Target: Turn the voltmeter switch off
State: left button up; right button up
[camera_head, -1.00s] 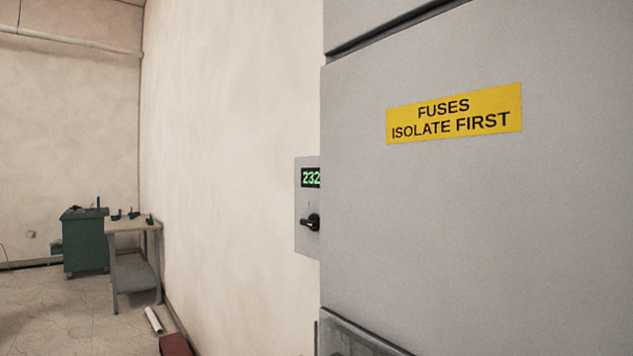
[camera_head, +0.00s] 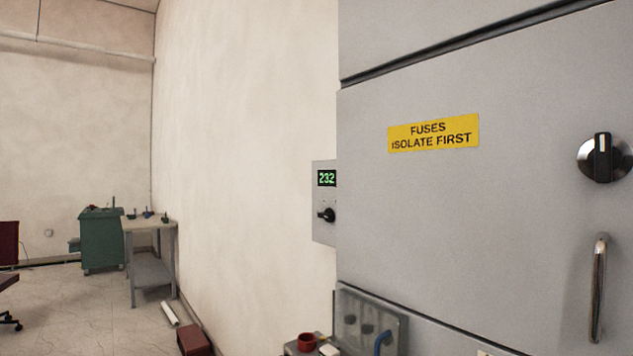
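The voltmeter box (camera_head: 324,232) is a light grey panel on the wall, just left of the large grey cabinet. Its display (camera_head: 327,178) reads 232 in green. Below the display is a black rotary switch (camera_head: 326,214) with a knob; its exact setting is too small to tell. The box's right edge meets the cabinet's edge in this view. Neither of my grippers is in view.
The grey cabinet (camera_head: 480,230) fills the right, with a yellow FUSES ISOLATE FIRST label (camera_head: 433,133), a black knob (camera_head: 604,158) and a metal handle (camera_head: 598,290). A clear-covered box (camera_head: 368,318), red cup (camera_head: 307,342) and red box (camera_head: 195,340) are low. Open floor (camera_head: 90,320) lies left.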

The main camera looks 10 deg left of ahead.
aim_at(328, 215)
jog(key=u, duration=0.85)
jog(key=i, duration=0.6)
jog(key=z, duration=0.85)
